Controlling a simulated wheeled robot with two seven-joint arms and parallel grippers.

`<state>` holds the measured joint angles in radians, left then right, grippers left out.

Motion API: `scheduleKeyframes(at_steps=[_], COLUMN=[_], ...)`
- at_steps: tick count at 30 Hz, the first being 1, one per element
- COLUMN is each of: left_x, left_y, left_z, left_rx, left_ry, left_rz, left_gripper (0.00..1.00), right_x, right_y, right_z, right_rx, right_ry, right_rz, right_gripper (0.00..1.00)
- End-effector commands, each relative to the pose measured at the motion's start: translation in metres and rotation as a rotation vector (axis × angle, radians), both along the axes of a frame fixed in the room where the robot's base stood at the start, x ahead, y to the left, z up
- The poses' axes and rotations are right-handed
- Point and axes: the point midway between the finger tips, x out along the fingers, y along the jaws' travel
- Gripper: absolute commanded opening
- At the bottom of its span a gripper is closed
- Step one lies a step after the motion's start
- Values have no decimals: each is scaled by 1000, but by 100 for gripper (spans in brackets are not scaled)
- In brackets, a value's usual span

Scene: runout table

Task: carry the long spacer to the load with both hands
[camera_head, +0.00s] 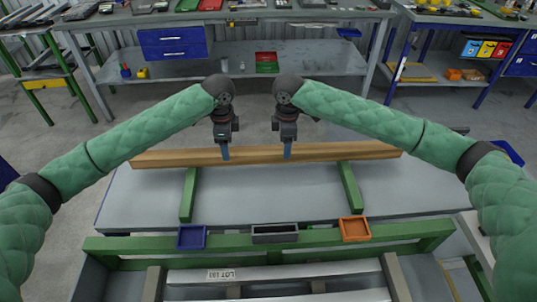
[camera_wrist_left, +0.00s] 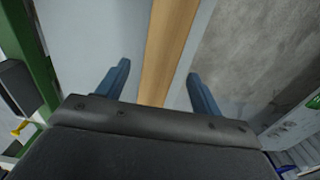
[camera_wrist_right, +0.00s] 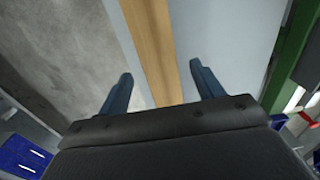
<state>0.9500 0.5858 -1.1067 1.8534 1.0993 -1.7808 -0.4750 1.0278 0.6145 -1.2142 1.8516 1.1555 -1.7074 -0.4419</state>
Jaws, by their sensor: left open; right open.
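The long spacer (camera_head: 350,151) is a wooden beam lying left to right along the far edge of the grey table (camera_head: 265,190). My left gripper (camera_head: 225,153) and my right gripper (camera_head: 287,151) are both above its middle, fairly close together, pointing down. In the left wrist view the spacer (camera_wrist_left: 165,50) runs between the two open blue fingers (camera_wrist_left: 157,85). In the right wrist view the spacer (camera_wrist_right: 155,50) also runs between the open fingers (camera_wrist_right: 160,85). Neither gripper holds it. I cannot make out the load for certain.
Two green bars (camera_head: 188,195) (camera_head: 350,188) lie across the table. A blue tray (camera_head: 191,237), a grey tray (camera_head: 275,233) and an orange tray (camera_head: 355,229) sit along the green near rail. Pale beams marked "LOT 183" (camera_head: 221,275) lie nearest me. A workbench (camera_head: 240,17) stands behind.

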Motion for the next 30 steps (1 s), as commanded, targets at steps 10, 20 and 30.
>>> scheduleKeyframes(at_steps=[10,20,30], left_x=[0,0,0], left_y=[0,0,0], left_z=[-35,-38,-38], left_rx=[0,0,0], left_ry=[0,0,0], left_rz=[1,0,0], left_gripper=[66,66,7], right_x=[0,0,0], right_y=[0,0,0], right_z=[-34,-38,-37], right_rx=[0,0,0], right_ry=[0,0,-1], right_rz=[0,0,0], right_gripper=[66,66,7])
